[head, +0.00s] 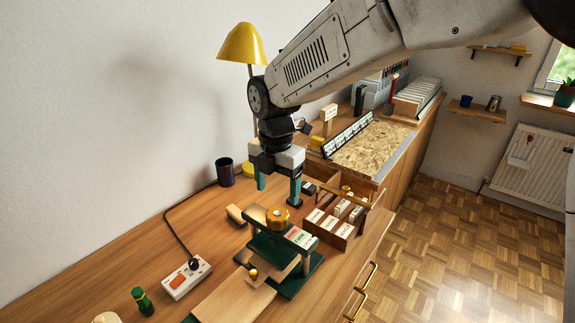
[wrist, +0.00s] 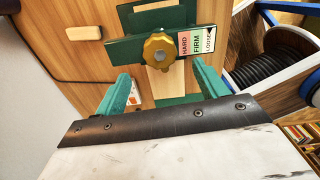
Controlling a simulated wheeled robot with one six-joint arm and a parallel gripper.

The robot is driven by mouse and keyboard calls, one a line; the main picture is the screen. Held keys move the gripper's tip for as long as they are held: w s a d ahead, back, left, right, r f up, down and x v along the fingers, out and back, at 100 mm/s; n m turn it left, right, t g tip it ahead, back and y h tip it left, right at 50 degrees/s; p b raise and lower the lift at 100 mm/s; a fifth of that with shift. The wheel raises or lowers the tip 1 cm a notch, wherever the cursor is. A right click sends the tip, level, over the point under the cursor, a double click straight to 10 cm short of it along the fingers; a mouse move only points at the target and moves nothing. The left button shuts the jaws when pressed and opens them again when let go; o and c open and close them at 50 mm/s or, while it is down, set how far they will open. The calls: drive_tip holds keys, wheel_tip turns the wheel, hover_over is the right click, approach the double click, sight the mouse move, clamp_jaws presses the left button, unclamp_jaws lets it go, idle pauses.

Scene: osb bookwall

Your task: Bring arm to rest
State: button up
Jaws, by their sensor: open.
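My gripper (head: 279,184) is open, its two green fingers pointing down above the wooden counter (head: 122,250). Nothing shows between the fingers in the wrist view (wrist: 162,92). Below it stands a green press-like fixture (head: 265,246) with a yellow knob (head: 277,219) on top. A label on it reads HARD, FIRM and LOOSE. The knob also shows in the wrist view (wrist: 160,52), just beyond the fingertips. The fingers appear apart from the knob. My arm reaches in from the upper right.
A yellow lamp (head: 242,44) and a dark cup (head: 225,172) stand by the wall. A power strip (head: 187,278) with a cable lies left of the fixture. A wooden box of small blocks (head: 329,229) sits to its right. The floor (head: 470,230) on the right is clear.

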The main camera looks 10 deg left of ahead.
drive_tip(key=shift+s+d+m, duration=0.1)
drive_tip(key=shift+m, duration=0.6)
drive_tip(key=s+d+r+m, duration=0.2)
drive_tip(key=s+d+m, duration=0.6)
drive_tip(key=d, duration=0.4)
drive_tip(key=s+d+r+m+t, duration=0.1)
drive_tip(key=s+d+r+m, duration=0.2)
drive_tip(key=s+d+m, duration=0.5)
drive_tip(key=s+d+r+m, duration=0.3)
drive_tip(key=s+d+m, duration=0.6)
drive_tip(key=d+m, duration=0.4)
drive_tip(key=d, duration=0.2)
drive_tip(key=shift+d, duration=0.3)
drive_tip(key=shift+s, duration=0.1)
